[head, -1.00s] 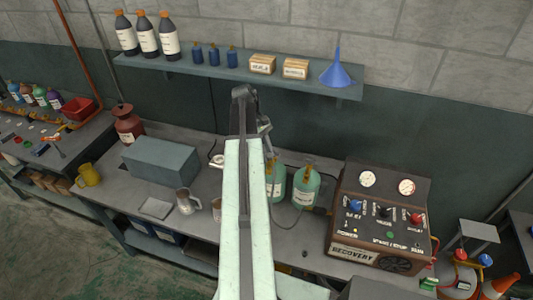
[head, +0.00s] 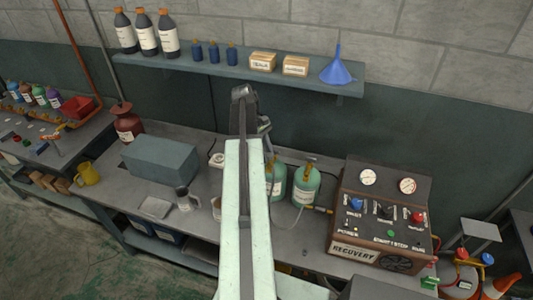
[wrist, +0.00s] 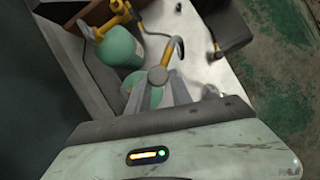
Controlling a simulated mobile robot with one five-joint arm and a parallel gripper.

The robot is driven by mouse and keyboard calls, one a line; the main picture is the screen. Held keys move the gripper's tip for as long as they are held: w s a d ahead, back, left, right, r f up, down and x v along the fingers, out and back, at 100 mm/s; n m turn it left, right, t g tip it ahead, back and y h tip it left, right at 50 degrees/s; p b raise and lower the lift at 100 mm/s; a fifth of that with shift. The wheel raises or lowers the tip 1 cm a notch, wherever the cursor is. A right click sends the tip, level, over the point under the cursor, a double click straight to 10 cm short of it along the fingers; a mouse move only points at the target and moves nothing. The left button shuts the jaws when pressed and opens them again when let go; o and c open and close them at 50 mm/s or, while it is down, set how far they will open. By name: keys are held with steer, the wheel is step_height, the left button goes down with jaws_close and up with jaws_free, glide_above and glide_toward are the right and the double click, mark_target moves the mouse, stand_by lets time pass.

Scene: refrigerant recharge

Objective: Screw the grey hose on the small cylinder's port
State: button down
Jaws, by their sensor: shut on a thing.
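I cannot tell whether the fitting touches that cylinder's port. A second green cylinder (wrist: 121,52) with a yellow valve stands beside it.
The brown recovery machine (head: 352,252) stands right of the cylinders. A grey-blue box (head: 160,160) and a metal mug (head: 184,199) are to the left. A shelf (head: 205,70) with bottles and a blue funnel (head: 337,68) is above.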

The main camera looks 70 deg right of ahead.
steer(key=shift+f, duration=0.3)
